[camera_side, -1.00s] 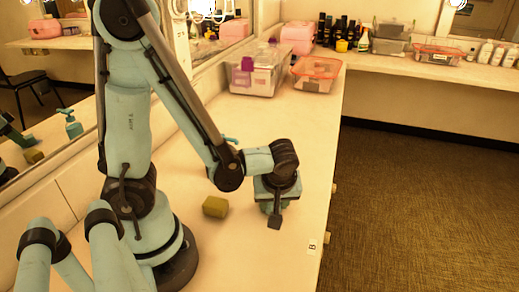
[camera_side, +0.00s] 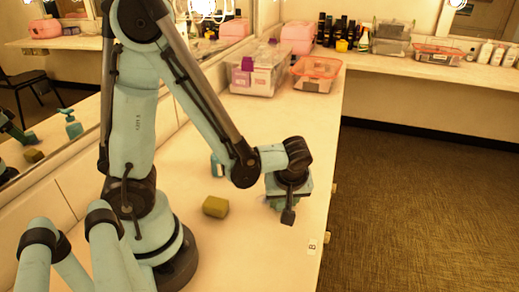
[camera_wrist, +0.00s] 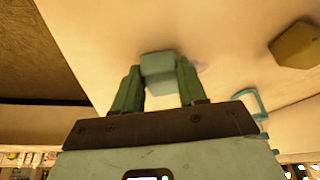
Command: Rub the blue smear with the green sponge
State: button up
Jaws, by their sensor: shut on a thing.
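My gripper (camera_wrist: 158,80) is shut on a pale blue-green block, the green sponge (camera_wrist: 158,65), held between its two dark green fingers. In the wrist view the sponge is at or close above the pale counter. A faint bluish-violet smear (camera_wrist: 198,66) shows just right of the sponge and is partly hidden by the right finger. In the side view my gripper (camera_side: 285,200) is low over the counter near its right edge, and my wrist hides most of the sponge and the smear there.
An olive-yellow block (camera_side: 215,207) lies on the counter (camera_side: 240,240) left of my gripper. A blue pump bottle (camera_side: 216,166) stands partly behind my arm. A clear bin (camera_side: 256,75) and an orange-rimmed box (camera_side: 315,72) stand farther back. The counter ends at right.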

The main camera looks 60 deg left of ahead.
jog(key=shift+s+a, duration=2.65)
jog(key=shift+a, duration=0.05)
notch_tip(320, 180, up, 2)
jog(key=shift+s+r, duration=0.1)
jog(key=shift+r, duration=2.9)
jog(key=shift+d, duration=0.1)
